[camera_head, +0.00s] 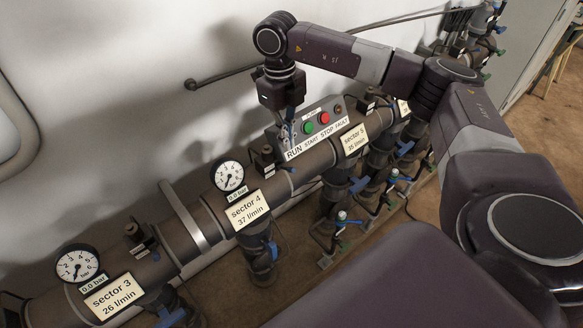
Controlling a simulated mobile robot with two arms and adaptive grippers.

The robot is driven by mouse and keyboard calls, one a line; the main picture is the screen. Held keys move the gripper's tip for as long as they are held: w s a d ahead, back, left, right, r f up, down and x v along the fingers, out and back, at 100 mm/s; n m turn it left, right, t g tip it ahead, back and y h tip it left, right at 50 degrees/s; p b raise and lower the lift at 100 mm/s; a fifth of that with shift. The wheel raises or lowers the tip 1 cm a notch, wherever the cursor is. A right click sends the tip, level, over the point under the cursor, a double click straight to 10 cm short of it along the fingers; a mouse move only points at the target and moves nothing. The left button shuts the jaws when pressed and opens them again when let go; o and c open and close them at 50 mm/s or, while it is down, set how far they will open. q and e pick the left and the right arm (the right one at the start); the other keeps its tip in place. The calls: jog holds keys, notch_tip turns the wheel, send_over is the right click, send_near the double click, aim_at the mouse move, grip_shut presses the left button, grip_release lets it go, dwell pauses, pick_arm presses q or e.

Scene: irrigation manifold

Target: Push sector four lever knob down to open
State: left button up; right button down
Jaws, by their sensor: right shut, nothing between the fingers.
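The sector 4 branch carries a cream label (248,210) reading "sector 4, 37 l/min" on the large grey pipe. A round gauge (228,176) above it has a tag reading 0.0 bar. A blue lever (273,249) shows on the dark valve below the label; its exact position and knob are too small to tell. My right gripper (287,133) is shut and empty, pointing down at the left end of the control panel (314,132), above and to the right of the sector 4 label. I cannot tell whether it touches the panel. My left gripper is out of view.
The panel has a green button (309,128), a red button (324,118) and a strip reading RUN, START, STOP, FAULT. The sector 3 label (113,293) is at lower left, the sector 5 label (354,139) to the right. A white wall (120,100) stands behind the pipe.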

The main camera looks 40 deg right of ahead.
aim_at(287, 169)
jog(key=shift+f, duration=0.1)
dwell(0.3)
jog(key=shift+s+f+b, duration=0.2)
jog(key=shift+f+b, duration=0.9)
jog(key=shift+f, duration=0.6)
jog(key=shift+s+f+b, duration=0.15)
jog(key=shift+f+b, duration=0.95)
jog(key=shift+f, duration=0.6)
